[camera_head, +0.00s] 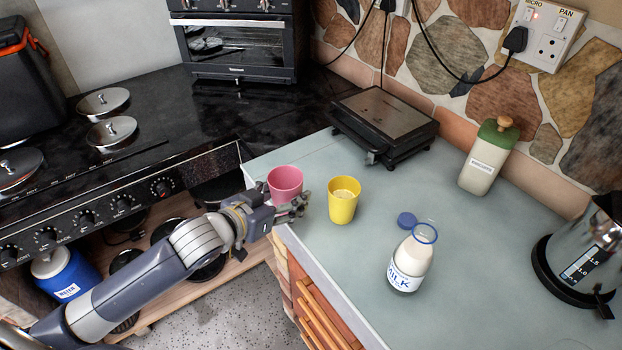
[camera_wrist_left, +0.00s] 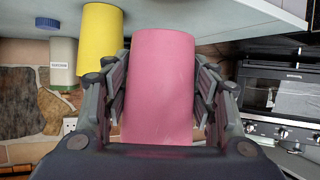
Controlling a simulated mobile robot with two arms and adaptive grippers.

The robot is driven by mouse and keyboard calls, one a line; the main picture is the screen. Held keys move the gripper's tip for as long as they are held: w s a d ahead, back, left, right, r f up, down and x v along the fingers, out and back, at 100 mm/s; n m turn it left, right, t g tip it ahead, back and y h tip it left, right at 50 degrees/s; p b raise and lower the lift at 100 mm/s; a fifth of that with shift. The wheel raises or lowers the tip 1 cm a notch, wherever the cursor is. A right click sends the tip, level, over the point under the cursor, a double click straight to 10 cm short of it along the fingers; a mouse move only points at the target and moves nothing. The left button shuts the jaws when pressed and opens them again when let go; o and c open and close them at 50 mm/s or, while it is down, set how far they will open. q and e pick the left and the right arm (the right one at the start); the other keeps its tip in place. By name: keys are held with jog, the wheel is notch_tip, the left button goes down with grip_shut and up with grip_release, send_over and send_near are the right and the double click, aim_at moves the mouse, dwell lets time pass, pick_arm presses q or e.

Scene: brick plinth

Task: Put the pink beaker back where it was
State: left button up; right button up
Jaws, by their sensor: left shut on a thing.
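The pink beaker (camera_head: 285,182) is upright at the left edge of the pale counter, beside the stove. My left gripper (camera_head: 296,204) is shut on it from the front left. In the left wrist view the pink beaker (camera_wrist_left: 163,85) fills the middle, with a finger of my left gripper (camera_wrist_left: 163,100) on each side. I cannot tell whether the beaker's base touches the counter. My right gripper is not in view.
A yellow cup (camera_head: 343,202) stands close to the right of the beaker. A milk bottle (camera_head: 411,260) and blue cap (camera_head: 406,220) are farther right. A black grill (camera_head: 384,125) and a green-topped bottle (camera_head: 488,160) stand at the back. The counter (camera_head: 480,240) between them is clear.

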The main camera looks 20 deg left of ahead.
aim_at(289, 183)
pick_arm(q)
jog(key=shift+w, duration=0.25)
jog(key=w+p, duration=0.1)
jog(key=w, duration=0.3)
jog(key=shift+w+d, duration=0.1)
jog(key=shift+w, duration=0.1)
jog(key=w, duration=0.3)
jog(key=w+f+p, duration=0.1)
jog(key=w, duration=0.3)
jog(key=w+p, duration=0.1)
jog(key=w, duration=0.2)
jog(key=shift+w+d+f, duration=0.2)
jog(key=shift+w, duration=0.4)
notch_tip(289, 183, down, 3)
jog(key=shift+r+p, duration=0.2)
jog(key=shift+p, duration=0.4)
jog(key=shift+f, duration=0.5)
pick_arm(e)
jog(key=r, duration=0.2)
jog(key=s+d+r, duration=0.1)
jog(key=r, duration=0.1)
pick_arm(q)
jog(key=shift+f, duration=0.1)
jog(key=o, duration=1.1)
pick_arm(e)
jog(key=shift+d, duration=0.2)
